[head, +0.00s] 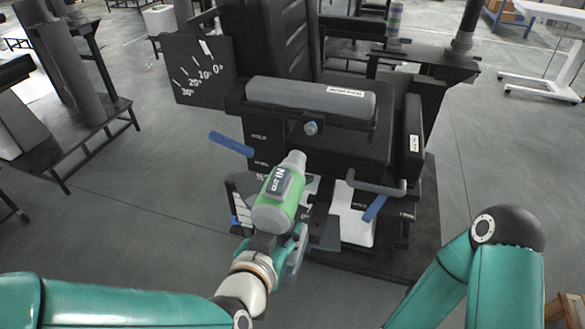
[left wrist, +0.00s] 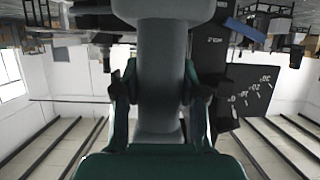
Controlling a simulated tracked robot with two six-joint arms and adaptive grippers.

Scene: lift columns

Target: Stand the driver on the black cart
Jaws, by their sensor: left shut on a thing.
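The driver (head: 283,212) is a green and grey tool with a dark label panel reading "IN". It is in the middle of the head view, its narrow grey end tilted up and away from me. My left gripper (head: 276,240) is shut on its near end. In the left wrist view the grey body of the driver (left wrist: 162,75) lies between the two dark fingers. The driver is in front of a black machine; I cannot tell whether they touch. I cannot tell for certain which black structure is the cart. My right gripper is out of view.
The black machine (head: 345,150) has a grey padded roller (head: 310,97), blue levers (head: 231,143) and a grey bar handle. An angle scale plate (head: 199,76) stands at its left. A black low stand (head: 95,135) is further left. Grey floor is open between them.

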